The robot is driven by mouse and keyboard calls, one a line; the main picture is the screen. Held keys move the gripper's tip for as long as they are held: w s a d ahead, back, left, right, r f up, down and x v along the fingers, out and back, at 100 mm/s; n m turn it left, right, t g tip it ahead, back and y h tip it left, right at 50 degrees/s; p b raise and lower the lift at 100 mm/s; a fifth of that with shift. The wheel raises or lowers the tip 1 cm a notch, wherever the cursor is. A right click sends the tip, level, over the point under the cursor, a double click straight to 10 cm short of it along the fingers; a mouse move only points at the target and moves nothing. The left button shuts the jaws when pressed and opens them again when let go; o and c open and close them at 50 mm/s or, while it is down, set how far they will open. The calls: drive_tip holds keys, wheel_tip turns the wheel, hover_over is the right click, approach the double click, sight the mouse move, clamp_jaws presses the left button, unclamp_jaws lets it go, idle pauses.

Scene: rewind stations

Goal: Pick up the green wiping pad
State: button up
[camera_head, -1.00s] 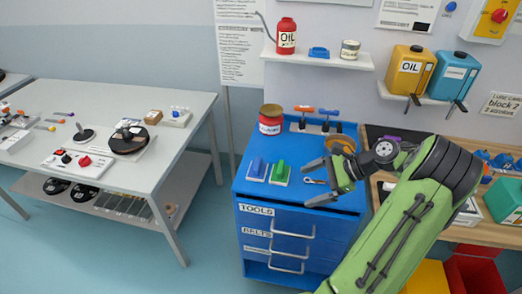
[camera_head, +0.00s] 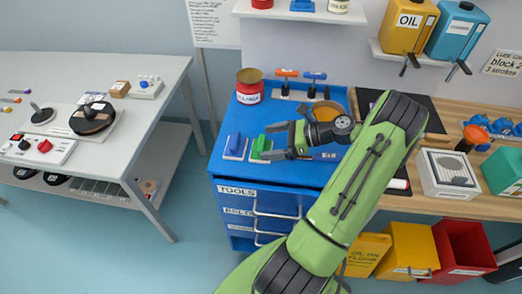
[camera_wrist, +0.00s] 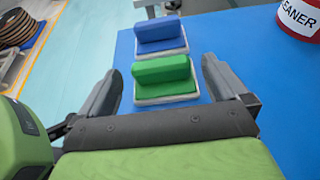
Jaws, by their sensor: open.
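The green wiping pad (camera_head: 262,146) lies on the blue top of the tool cabinet (camera_head: 236,110). In the wrist view the pad (camera_wrist: 162,70) has a raised green grip on a pale base and lies between and ahead of my open fingers. My gripper (camera_head: 272,142) is open and empty; its fingers reach over the cabinet top from the right and partly hide the pad in the head view. In the wrist view my gripper's fingers (camera_wrist: 160,88) stand one on each side of the pad, apart from it. A similar blue pad (camera_head: 235,147) lies just beside the green one, also in the wrist view (camera_wrist: 159,33).
A red cleaner can (camera_head: 249,87) stands at the cabinet's back left. Orange- and blue-handled tools (camera_head: 300,90) stand in a rack behind, with a brown roll (camera_head: 325,112) near my wrist. A white table (camera_head: 150,115) stands left, past a floor gap.

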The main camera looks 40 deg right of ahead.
sight(262, 142)
drive_tip(key=b+x, duration=0.1)
drive_tip(key=x, duration=0.4)
drive_tip(key=shift+w+a+r, duration=0.15)
drive_tip(key=shift+w, duration=0.05)
drive_tip(key=c, duration=0.9)
drive_tip(key=shift+r, duration=0.15)
drive_tip(key=shift+c, duration=0.2)
